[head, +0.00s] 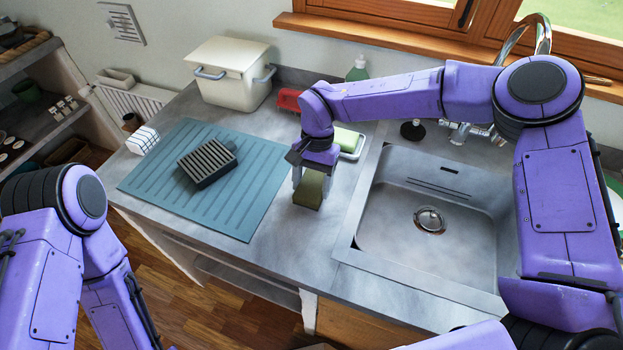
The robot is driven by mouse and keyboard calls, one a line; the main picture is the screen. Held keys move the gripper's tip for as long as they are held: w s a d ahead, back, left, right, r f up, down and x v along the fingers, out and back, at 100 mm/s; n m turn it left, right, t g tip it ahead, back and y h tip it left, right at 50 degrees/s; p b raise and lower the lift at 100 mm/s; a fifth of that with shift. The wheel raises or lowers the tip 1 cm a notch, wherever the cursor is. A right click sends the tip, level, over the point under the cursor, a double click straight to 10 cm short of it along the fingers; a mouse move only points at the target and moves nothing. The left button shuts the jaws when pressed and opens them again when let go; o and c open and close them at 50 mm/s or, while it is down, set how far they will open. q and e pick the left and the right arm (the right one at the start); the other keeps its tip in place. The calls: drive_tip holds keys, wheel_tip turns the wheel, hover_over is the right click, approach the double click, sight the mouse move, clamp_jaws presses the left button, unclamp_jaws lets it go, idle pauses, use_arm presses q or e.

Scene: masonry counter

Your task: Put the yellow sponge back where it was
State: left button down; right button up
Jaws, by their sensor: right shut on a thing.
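My right gripper (311,178) points down over the counter, left of the sink, and is shut on the yellow sponge (308,191). The sponge looks dull olive-yellow, and its upper part is hidden between the fingers. I cannot tell whether its underside touches the counter. A white dish (358,153) with a light green block (346,140) in it stands just behind my right gripper, partly hidden by it. My left arm is at the lower left; its gripper is out of the picture.
A blue-green ribbed mat (243,212) lies to the left with a dark slotted block (205,162) on it. A white striped block (142,140), cream bin (228,74), red object (288,99) and green bottle (357,70) stand around. The sink (415,215) is right.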

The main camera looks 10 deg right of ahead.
sight(317, 178)
drive_tip(key=shift+s+f, duration=0.1)
drive_tip(key=shift+s, duration=0.3)
drive_tip(key=shift+s+r, duration=0.2)
drive_tip(key=shift+s, duration=0.2)
drive_tip(key=shift+w+f, duration=0.15)
drive_tip(key=shift+w, duration=0.05)
drive_tip(key=o, duration=1.4)
drive_tip(key=shift+w+f, duration=0.2)
drive_tip(key=shift+w, duration=0.1)
drive_tip(key=shift+s+r, duration=0.2)
drive_tip(key=shift+s, duration=0.05)
use_arm(q)
drive_tip(key=shift+s+f+b, duration=0.45)
drive_tip(key=shift+f+b, duration=0.35)
drive_tip(key=shift+b, duration=0.2)
use_arm(e)
drive_tip(key=v, duration=1.2)
drive_tip(key=shift+a+r, duration=0.1)
